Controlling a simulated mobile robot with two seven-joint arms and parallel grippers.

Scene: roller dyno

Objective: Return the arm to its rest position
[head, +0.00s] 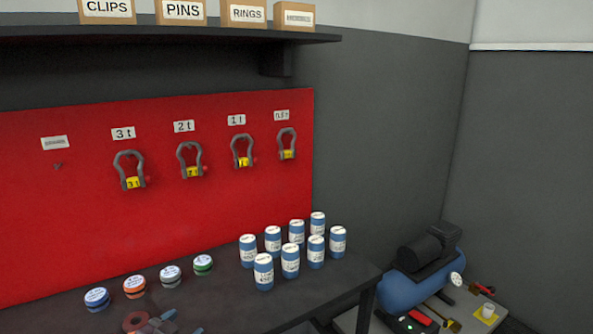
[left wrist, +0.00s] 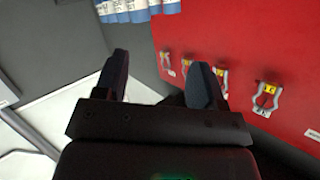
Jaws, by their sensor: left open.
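My left gripper (left wrist: 160,82) shows in the left wrist view, with its two dark fingers apart and nothing between them. It is in the air, with the red board (left wrist: 270,50) and its hanging shackles beyond it. Neither of my arms shows in the head view. My right gripper is in neither view. In the head view, several shackles hang on the red board (head: 80,220), among them one under the 3 t label (head: 130,170) and one under the 2 t label (head: 190,160).
Several blue and white cans (head: 290,260) stand on the dark bench (head: 225,290). Small round tins (head: 170,275) stand left of them. A shelf (head: 180,35) with labelled boxes (head: 180,12) juts out above. A blue compressor (head: 410,285) sits at the lower right.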

